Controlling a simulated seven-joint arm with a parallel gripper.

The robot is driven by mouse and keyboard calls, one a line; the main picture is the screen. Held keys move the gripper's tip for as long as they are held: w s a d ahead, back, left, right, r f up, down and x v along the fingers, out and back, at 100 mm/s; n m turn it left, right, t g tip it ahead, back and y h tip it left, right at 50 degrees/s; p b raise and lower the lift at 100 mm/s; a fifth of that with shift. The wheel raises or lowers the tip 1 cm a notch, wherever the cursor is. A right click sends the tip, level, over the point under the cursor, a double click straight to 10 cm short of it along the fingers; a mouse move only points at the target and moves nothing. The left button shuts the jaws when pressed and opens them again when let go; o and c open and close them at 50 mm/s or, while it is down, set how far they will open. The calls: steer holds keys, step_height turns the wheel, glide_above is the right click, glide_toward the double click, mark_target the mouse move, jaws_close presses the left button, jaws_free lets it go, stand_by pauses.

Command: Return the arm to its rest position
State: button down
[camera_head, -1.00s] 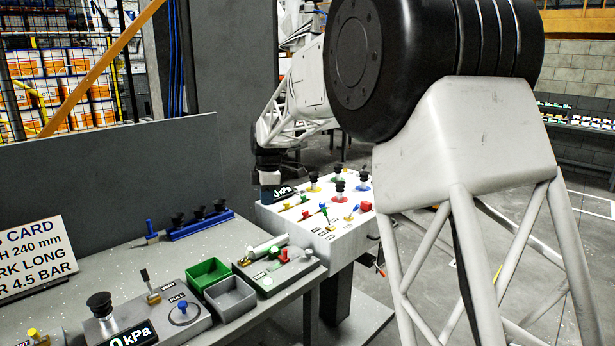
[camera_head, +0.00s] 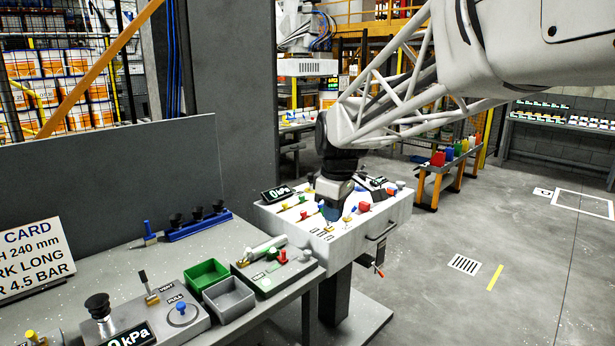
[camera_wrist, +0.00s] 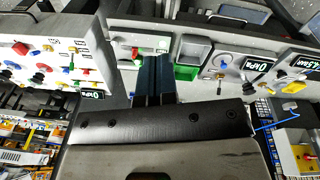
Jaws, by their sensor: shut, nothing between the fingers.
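My gripper (camera_head: 331,209) hangs from my white lattice arm over the white control box (camera_head: 372,228) in the head view. It points down, and the arm hides part of the box top behind it. In the wrist view my gripper (camera_wrist: 153,100) shows as two dark fingers close together at the middle, shut with nothing between them. The fingers overlap the bench and valve panel behind them in that view. Whether the fingertips touch the box top I cannot tell.
The grey bench holds a green bin (camera_head: 206,273), a grey bin (camera_head: 229,297), a valve panel (camera_head: 278,271) and a blue rack (camera_head: 200,226). A grey upright panel (camera_head: 110,180) stands behind. A stand with coloured items (camera_head: 452,160) is farther right.

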steer(key=s+d+f+m, duration=0.2)
steer(key=s+d+m, duration=0.2)
steer(key=s, duration=0.6)
steer(key=s+d+f+m+t, duration=0.1)
steer(key=s+d+f+m, duration=0.2)
steer(key=s, duration=0.8)
steer(key=s+d+f+m, duration=0.3)
steer(key=s+d+m, duration=0.2)
steer(key=s, duration=0.5)
steer(key=shift+s+d+h, duration=0.3)
steer(key=shift+s+d, duration=0.1)
steer(key=shift+w+a+f, duration=0.1)
